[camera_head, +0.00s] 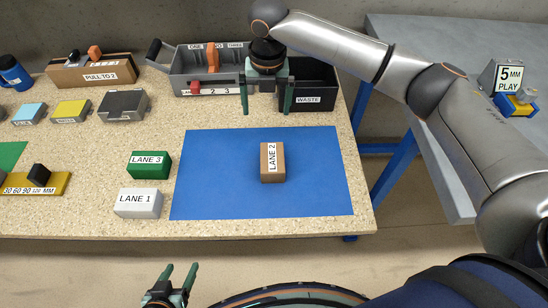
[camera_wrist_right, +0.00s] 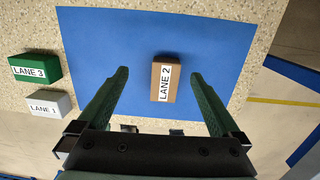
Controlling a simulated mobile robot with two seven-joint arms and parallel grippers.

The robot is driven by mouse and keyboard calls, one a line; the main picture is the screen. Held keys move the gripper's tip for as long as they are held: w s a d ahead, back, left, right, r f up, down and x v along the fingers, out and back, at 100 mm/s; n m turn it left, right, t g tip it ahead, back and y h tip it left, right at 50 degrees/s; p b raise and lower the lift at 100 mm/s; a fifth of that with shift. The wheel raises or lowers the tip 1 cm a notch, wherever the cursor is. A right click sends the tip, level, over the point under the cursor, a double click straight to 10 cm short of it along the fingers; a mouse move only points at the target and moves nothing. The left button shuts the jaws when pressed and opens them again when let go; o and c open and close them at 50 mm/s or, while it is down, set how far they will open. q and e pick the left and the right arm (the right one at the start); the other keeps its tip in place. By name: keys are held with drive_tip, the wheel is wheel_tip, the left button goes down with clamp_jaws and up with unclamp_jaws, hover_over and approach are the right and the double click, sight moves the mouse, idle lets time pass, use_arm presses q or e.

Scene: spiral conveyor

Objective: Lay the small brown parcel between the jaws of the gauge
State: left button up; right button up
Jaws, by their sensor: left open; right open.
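The small brown parcel (camera_head: 279,171), labelled LANE 2, lies on the blue mat (camera_head: 215,190). It also shows in the right wrist view (camera_wrist_right: 174,91), where it appears between my right fingers. My right gripper (camera_head: 267,109) is open and empty, above the table's back part beyond the parcel. A yellow bar (camera_head: 61,185) with a millimetre scale and a black block (camera_head: 39,174) lies at the left edge; it looks like the gauge, and its left end is out of view. My left gripper (camera_head: 180,272) is open and empty in front of the table.
A green LANE 3 block (camera_head: 149,165) and a white LANE 1 block (camera_head: 139,203) stand left of the mat. A 5 MM PLAY sign (camera_head: 505,78) stands on a grey table. The mat around the parcel is clear.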

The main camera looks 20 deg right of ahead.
drive_tip(key=s+f+g, duration=0.1)
drive_tip(key=s, duration=0.1)
hover_over(272, 146)
drive_tip(key=f, duration=0.5)
drive_tip(key=shift+w+f+b, duration=0.3)
drive_tip(key=shift+w+b, duration=0.05)
drive_tip(key=shift+w, duration=0.05)
drive_tip(key=shift+s+f, duration=0.2)
drive_tip(key=shift+f, duration=1.35)
drive_tip(key=shift+s+f, duration=0.15)
drive_tip(key=shift+f, duration=1.35)
drive_tip(key=shift+c, duration=0.2)
clamp_jaws()
drive_tip(key=shift+r, duration=0.1)
drive_tip(key=shift+r, duration=0.1)
